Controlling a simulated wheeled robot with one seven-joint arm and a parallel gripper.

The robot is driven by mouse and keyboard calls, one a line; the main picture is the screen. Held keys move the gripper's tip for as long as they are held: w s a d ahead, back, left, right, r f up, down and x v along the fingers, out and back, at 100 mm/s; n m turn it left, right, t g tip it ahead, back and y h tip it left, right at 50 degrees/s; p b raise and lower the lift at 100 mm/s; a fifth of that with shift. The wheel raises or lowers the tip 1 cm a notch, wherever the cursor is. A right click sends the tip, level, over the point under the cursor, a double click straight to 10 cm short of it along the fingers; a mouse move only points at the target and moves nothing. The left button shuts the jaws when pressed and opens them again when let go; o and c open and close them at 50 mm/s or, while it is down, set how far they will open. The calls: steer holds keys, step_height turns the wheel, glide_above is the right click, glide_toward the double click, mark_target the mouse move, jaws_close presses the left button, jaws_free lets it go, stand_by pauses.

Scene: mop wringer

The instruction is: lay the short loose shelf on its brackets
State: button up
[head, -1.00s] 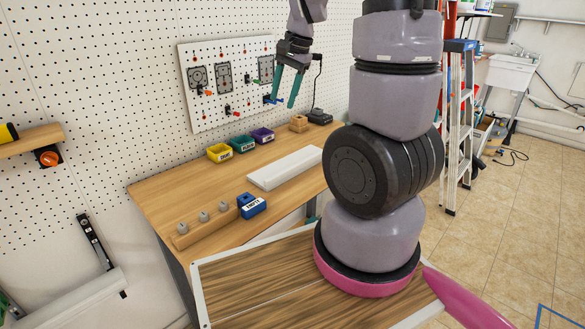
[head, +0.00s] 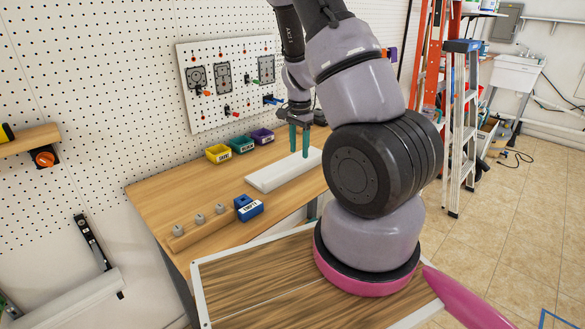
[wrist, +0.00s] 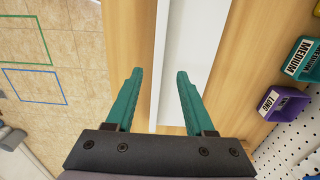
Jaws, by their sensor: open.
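The short loose shelf looks to be the white board (head: 277,173) lying flat on the wooden workbench. In the wrist view the white board (wrist: 205,40) runs away from me, past my fingers. My gripper (head: 299,152) is open and empty, its teal fingers pointing down over the board's far right part. In the wrist view the gripper (wrist: 159,74) has its fingers apart, with one long edge of the board showing between them. I cannot tell how high the tips are above it.
The workbench (head: 160,200) also holds a wooden block with grey knobs (head: 198,222), a blue bin (head: 248,207), and yellow (head: 219,153), green (head: 242,144) and purple (head: 262,136) bins along the wall. A tool panel (head: 228,85) hangs behind. A wooden wall shelf (head: 35,141) is at left.

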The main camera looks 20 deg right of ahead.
mark_target(300, 164)
steer(key=f, duration=0.5)
steer(key=shift+d, duration=0.2)
jaws_close()
stand_by(1.1)
